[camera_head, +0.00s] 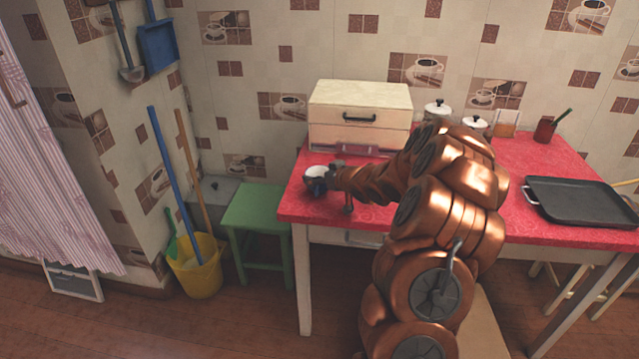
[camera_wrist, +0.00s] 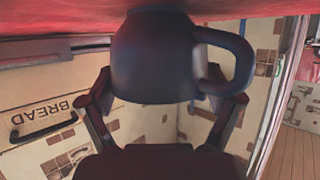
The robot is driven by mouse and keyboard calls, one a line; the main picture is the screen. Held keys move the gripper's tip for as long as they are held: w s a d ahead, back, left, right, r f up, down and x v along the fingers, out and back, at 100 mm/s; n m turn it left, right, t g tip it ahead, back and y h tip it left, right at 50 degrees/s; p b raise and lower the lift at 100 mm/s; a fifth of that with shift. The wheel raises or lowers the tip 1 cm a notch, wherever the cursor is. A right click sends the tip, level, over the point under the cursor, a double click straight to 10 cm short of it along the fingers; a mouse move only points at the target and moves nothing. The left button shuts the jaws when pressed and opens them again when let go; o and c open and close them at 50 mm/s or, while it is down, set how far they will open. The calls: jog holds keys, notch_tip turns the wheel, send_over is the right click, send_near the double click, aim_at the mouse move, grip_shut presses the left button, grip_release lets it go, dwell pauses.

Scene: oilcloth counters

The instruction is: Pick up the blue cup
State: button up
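The blue cup (camera_head: 317,186) is at the left end of the red table, dark blue outside and pale inside. In the wrist view, which is upside down, the cup (camera_wrist: 155,60) fills the top middle, with its handle to the right. My gripper (camera_head: 328,177) is at the cup, with one finger on each side of it in the wrist view (camera_wrist: 160,88). I see no clear gap between fingers and cup, but cannot tell whether they press on it. The cup's base is at or very close to the tabletop.
The red table (camera_head: 380,217) also holds a cream bread box (camera_head: 360,103) just behind the cup, white lidded pots (camera_head: 437,109) and a black tray (camera_head: 580,200) at the right. A green stool (camera_head: 255,205) and yellow bucket (camera_head: 195,268) stand left of the table.

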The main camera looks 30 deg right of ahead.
jog(key=c, duration=0.7)
